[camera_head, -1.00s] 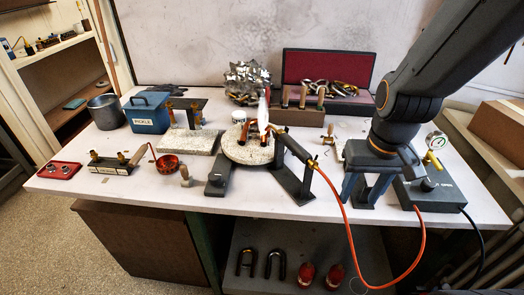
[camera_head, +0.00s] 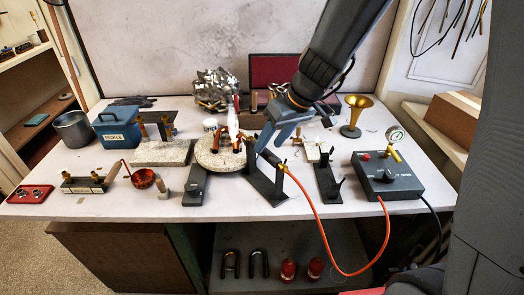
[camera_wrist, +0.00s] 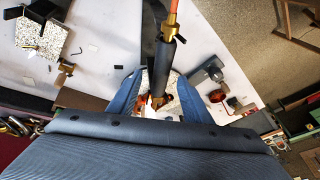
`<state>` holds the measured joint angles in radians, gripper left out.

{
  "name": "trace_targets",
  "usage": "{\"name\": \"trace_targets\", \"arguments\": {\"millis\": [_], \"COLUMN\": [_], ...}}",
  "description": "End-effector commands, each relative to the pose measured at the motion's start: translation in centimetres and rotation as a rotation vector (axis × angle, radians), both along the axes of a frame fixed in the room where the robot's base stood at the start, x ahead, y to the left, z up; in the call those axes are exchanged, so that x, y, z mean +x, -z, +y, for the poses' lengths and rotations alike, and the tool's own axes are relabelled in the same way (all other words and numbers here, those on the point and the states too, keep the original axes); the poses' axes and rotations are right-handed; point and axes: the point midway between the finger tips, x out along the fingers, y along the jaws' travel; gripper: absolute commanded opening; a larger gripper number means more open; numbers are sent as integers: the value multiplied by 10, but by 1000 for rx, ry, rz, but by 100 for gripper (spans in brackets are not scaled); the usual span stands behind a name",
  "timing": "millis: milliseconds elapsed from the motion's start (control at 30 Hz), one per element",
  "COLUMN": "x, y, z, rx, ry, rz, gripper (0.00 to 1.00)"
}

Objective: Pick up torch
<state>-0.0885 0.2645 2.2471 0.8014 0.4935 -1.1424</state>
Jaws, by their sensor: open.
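The torch (camera_head: 273,159) has a black handle, brass fittings and an orange hose. It rests tilted on a dark stand (camera_head: 268,184), its nozzle toward the round turntable block with a pale flame-like plume above. In the wrist view the torch (camera_wrist: 163,66) runs down the middle, between my blue fingers. My gripper (camera_head: 275,138) is open just above the torch handle; its fingers also show in the wrist view (camera_wrist: 160,98), one on each side of the torch with gaps. The nozzle end is partly hidden by my gripper in the head view.
The round block (camera_head: 213,161) with copper-coloured parts is left of the torch. A grey gauge box (camera_head: 388,180) stands right, joined to the orange hose (camera_head: 325,232). A second dark stand (camera_head: 326,182) is close on the right.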

Motion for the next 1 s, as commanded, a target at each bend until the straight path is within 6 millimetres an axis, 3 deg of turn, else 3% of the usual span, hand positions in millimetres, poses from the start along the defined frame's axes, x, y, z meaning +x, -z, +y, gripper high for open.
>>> {"name": "trace_targets", "arguments": {"millis": [500, 1000], "x": [13, 14], "y": [43, 47], "z": [21, 23], "rx": [-1, -1], "ry": [1, 0], "rz": [2, 0], "gripper": [45, 45]}}
